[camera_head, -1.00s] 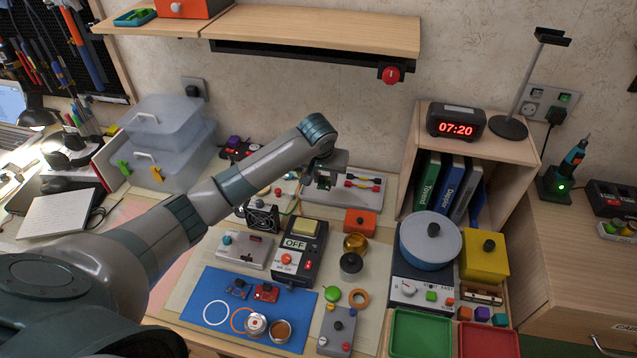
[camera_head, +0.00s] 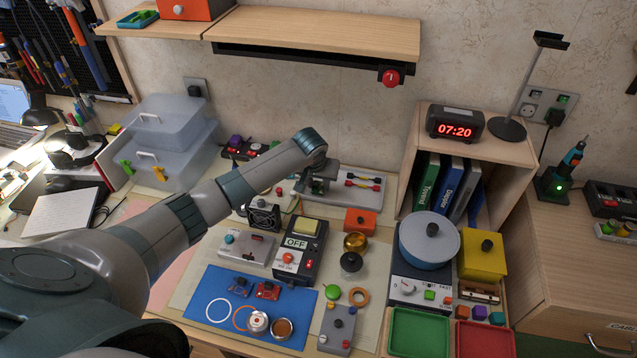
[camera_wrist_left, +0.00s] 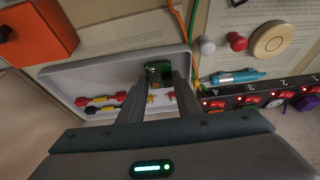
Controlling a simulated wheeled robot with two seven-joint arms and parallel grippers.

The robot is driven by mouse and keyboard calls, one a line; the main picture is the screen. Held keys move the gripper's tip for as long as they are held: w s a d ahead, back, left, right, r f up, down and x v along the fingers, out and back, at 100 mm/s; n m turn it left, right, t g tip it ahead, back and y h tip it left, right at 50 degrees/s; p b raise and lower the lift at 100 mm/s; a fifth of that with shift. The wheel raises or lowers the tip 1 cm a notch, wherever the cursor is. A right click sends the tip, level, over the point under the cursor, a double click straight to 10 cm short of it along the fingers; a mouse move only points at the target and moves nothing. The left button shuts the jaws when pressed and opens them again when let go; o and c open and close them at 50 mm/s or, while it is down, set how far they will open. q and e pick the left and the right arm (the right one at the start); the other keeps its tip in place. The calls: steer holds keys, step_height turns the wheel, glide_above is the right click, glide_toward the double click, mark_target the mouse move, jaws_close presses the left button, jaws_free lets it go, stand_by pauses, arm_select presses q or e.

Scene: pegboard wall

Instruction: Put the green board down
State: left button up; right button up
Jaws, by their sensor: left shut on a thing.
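My left gripper (camera_head: 316,188) reaches over the back of the bench, at the left end of a shallow grey tray (camera_head: 366,196). In the left wrist view my left gripper (camera_wrist_left: 160,84) is shut on a small green board (camera_wrist_left: 157,70). The board is between the fingertips, over the tray (camera_wrist_left: 85,73) near its rim; I cannot tell whether it touches the tray floor. In the head view the gripper mostly hides the board. My right gripper is out of view.
A switch strip (camera_wrist_left: 260,100) and a teal pen-like tool (camera_wrist_left: 236,77) lie close beside the tray. A black fan (camera_head: 263,215) stands left of the gripper.

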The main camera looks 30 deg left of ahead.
arm_select(q)
steer(key=shift+f, duration=0.35)
steer(key=o, duration=1)
steer(key=shift+f, duration=0.1)
steer(key=shift+b+v, duration=0.75)
steer(key=shift+v, duration=5.4)
